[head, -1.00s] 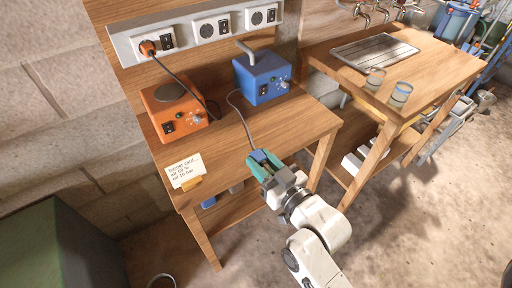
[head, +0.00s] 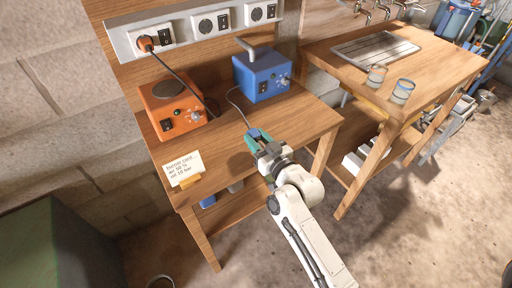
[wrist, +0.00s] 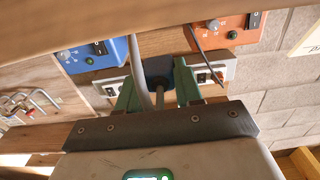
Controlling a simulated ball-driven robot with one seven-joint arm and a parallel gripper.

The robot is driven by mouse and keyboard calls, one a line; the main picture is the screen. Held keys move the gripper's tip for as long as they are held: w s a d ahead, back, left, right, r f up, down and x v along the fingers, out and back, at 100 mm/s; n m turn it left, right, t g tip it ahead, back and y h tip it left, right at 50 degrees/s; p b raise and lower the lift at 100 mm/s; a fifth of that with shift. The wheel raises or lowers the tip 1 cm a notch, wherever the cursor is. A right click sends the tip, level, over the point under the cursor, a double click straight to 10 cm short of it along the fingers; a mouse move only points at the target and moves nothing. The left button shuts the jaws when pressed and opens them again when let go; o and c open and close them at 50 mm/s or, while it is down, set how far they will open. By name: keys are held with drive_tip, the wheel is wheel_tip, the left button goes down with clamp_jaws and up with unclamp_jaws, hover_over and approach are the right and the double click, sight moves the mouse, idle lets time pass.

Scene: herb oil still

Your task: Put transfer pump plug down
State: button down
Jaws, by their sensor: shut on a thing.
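My gripper (head: 259,141), with green fingers, is shut on a dark blue plug (wrist: 158,70), which shows between the fingers in the wrist view. In the head view the plug is mostly hidden by the fingers. A grey cable runs from the plug to the blue pump (head: 262,76) at the back of the wooden bench (head: 232,150). The gripper is over the front right part of the bench top. I cannot tell whether the plug touches the wood.
An orange device (head: 172,110) stands at the left, its orange plug (head: 147,43) in the left socket of the white power strip (head: 185,32). The other sockets are empty. A note card (head: 182,168) stands at the front left edge. The bench middle is mostly clear.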

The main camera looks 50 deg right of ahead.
drive_tip(key=shift+w+d+f, duration=0.15)
drive_tip(key=shift+w+f, duration=0.05)
drive_tip(key=shift+w+d+f+b, duration=0.15)
drive_tip(key=shift+f+b, duration=0.3)
drive_tip(key=shift+f, duration=0.55)
drive_tip(key=shift+w+f+b, duration=0.1)
drive_tip(key=shift+f+b, duration=0.3)
drive_tip(key=shift+f, duration=0.55)
drive_tip(key=shift+f, duration=0.2)
drive_tip(key=c, duration=0.7)
unclamp_jaws()
drive_tip(key=shift+c, duration=0.2)
drive_tip(key=shift+r, duration=0.1)
